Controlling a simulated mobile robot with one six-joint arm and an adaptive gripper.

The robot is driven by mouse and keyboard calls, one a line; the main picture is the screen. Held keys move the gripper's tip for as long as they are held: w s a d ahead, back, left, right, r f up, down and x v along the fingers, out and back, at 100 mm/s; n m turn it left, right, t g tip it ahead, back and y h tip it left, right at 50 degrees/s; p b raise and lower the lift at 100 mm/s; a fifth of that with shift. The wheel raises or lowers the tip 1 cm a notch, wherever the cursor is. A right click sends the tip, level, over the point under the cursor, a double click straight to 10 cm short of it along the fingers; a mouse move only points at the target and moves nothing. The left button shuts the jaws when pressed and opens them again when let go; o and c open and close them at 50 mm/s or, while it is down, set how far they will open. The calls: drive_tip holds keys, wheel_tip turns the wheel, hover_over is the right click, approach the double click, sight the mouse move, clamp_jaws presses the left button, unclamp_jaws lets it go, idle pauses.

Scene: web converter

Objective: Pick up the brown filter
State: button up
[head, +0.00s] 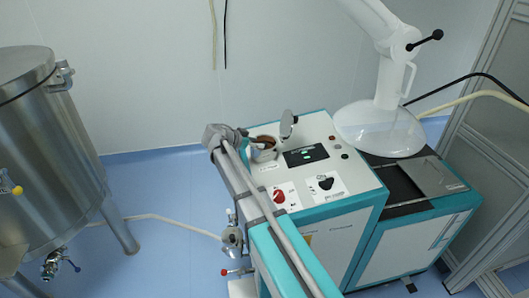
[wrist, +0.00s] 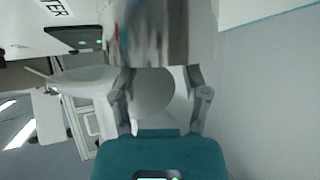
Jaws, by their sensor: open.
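What looks like the brown filter (head: 267,141) is a small round brown-topped piece in the top left corner of the machine, in the head view. My gripper (head: 250,141) is right beside it, on its left, at the end of my arm. In the wrist view my gripper (wrist: 159,72) is open, its two grey fingers apart. A large, blurred grey, shiny surface fills the top middle of that view, just beyond the fingertips. I cannot tell whether it is the filter or its holder, or whether the fingers touch it.
The white and teal machine (head: 325,205) carries a dark display (head: 305,155), a red switch (head: 279,196) and a small upright metal part (head: 288,124) close to the filter. A white hood (head: 380,130) stands at the right. A steel tank (head: 45,150) stands at the left.

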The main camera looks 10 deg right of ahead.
drive_tip(key=shift+b+x, duration=0.45)
drive_tip(key=shift+x, duration=1)
clamp_jaws()
drive_tip(key=shift+r, duration=0.2)
wheel_tip(320, 180, up, 10)
drive_tip(key=p, duration=1)
drive_tip(key=shift+f, duration=0.2)
